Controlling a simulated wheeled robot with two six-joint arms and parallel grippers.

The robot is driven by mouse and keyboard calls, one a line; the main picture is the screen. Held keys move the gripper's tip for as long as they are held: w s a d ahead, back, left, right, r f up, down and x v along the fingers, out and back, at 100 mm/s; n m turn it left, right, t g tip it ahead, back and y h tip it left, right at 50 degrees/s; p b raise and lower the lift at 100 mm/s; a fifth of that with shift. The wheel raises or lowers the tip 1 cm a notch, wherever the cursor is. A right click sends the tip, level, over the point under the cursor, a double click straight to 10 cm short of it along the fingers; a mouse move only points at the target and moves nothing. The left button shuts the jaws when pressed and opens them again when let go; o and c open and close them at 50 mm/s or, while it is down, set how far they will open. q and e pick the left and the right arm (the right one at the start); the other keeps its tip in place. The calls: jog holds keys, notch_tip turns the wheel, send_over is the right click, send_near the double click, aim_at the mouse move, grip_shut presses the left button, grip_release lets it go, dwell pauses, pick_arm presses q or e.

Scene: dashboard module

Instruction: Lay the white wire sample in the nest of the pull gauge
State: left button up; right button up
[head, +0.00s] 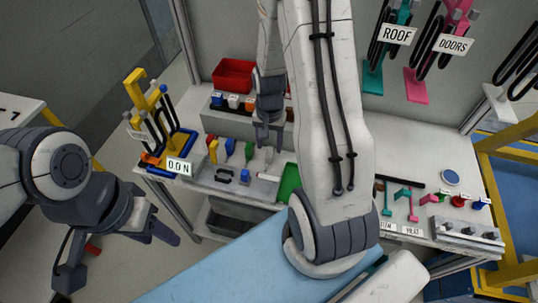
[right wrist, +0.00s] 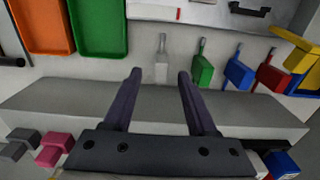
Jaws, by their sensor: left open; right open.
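The white wire sample (right wrist: 161,66) stands upright ahead of my right gripper in the right wrist view, with a thin grey tip. It lines up between the two open fingers (right wrist: 160,78) but stands beyond them, apart. In the head view the sample (head: 267,157) is just below my right gripper (head: 268,142), which is open and empty. My left gripper (head: 158,228) is open and empty, low at the left, away from the bench. A grey plate with a black handle (right wrist: 250,10) may be part of the pull gauge; its nest is not clearly visible.
A grey raised shelf (right wrist: 60,97) lies under my right fingers. A green tray (head: 289,181) and a red bin (head: 233,75) are nearby. My right arm hides the bench's middle.

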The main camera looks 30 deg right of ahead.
aim_at(269, 150)
jog(key=shift+w+d+f+p, duration=0.15)
jog(key=shift+f+p, duration=0.25)
jog(key=shift+f, duration=2.3)
grip_shut()
